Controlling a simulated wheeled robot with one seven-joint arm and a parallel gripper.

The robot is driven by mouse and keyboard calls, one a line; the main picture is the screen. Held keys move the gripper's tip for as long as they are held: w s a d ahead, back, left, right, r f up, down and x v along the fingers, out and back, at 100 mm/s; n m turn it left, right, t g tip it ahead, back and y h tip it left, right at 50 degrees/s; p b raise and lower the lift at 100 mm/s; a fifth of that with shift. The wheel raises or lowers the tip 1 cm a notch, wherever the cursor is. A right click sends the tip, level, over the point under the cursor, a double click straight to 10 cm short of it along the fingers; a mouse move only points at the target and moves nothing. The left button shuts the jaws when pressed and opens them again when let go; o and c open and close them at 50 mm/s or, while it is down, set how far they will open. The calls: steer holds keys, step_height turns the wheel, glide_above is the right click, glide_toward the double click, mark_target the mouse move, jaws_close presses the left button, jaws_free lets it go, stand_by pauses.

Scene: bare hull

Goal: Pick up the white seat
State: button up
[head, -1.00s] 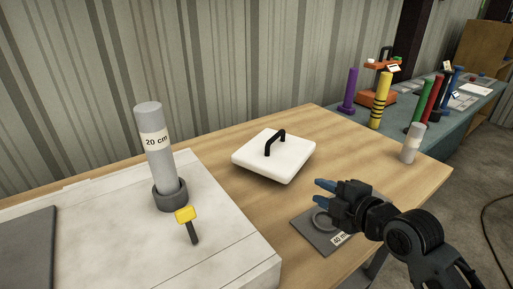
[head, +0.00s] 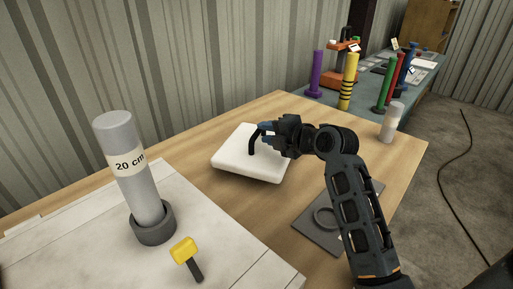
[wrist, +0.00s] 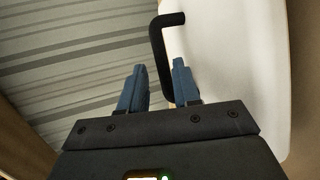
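The white seat (head: 237,165) is a flat square pad with a black handle (head: 252,144) on top. It rests on the wooden table. My gripper (head: 262,132) is at the handle, its blue fingertips close to the handle's upper part. In the wrist view my gripper (wrist: 158,68) is open, with a gap between the fingers. The black handle bar (wrist: 158,55) shows between the fingers, and the white seat (wrist: 235,70) fills the right side. I cannot tell whether a finger touches the bar.
A grey cylinder labelled 20 cm (head: 128,165) stands in a dark ring at left, beside a yellow-headed hammer (head: 184,251). A grey plate with a ring (head: 310,225) lies under my arm. A small grey cylinder (head: 392,122) stands at the table's right corner. Coloured posts stand behind.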

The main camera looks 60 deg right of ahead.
mark_target(260, 132)
steer(key=shift+p+x, duration=0.4)
steer(key=shift+x, duration=1.85)
steer(key=shift+a+f, duration=0.1)
steer(key=shift+f, duration=0.05)
jaws_close()
